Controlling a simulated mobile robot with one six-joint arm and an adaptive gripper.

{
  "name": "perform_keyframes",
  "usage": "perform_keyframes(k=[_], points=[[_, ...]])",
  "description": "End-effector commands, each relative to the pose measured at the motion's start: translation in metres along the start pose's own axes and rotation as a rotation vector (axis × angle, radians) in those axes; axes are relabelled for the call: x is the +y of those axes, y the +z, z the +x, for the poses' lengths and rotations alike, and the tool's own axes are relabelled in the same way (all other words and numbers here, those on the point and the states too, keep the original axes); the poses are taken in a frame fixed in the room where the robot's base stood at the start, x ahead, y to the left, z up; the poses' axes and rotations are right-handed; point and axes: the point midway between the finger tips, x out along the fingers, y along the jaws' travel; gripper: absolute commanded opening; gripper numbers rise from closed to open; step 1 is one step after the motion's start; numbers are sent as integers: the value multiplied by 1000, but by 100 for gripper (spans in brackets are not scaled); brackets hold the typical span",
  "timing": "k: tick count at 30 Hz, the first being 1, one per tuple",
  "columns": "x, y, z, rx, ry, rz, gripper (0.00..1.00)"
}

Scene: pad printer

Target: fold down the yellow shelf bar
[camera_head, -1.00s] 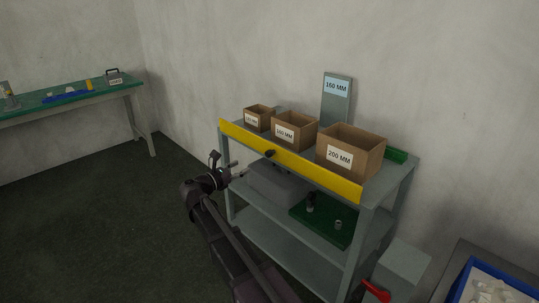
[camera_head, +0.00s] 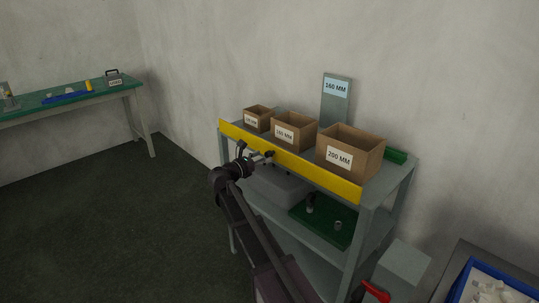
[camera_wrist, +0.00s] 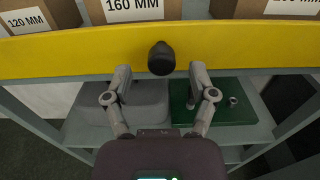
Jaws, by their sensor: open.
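The yellow shelf bar (camera_head: 306,170) stands upright along the front edge of the top shelf, in front of the boxes. It also spans the wrist view (camera_wrist: 250,45). A black knob (camera_wrist: 161,58) sticks out from the middle of the bar. My gripper (camera_head: 266,157) is in front of the bar at the knob. In the wrist view my gripper (camera_wrist: 158,80) is open, its two fingers apart on either side of and just below the knob. It holds nothing. Whether the fingertips reach past the knob's front is hard to tell.
Three labelled cardboard boxes stand on the top shelf: 120 MM (camera_head: 257,117), 160 MM (camera_head: 293,131) and 200 MM (camera_head: 349,151). A grey case (camera_wrist: 145,100) and a green board (camera_wrist: 225,108) lie on the shelf below. A blue tray (camera_head: 463,279) is at the lower right.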

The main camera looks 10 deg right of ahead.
Motion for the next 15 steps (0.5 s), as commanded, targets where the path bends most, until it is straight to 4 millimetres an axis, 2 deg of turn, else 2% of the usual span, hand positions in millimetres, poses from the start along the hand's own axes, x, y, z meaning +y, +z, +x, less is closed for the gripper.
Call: perform_keyframes(k=[1, 6, 15], points=[[0, 0, 8, 0, -3, 0, 73], [1, 0, 25, 0, -1, 0, 73], [0, 0, 34, 0, 0, 0, 73]])
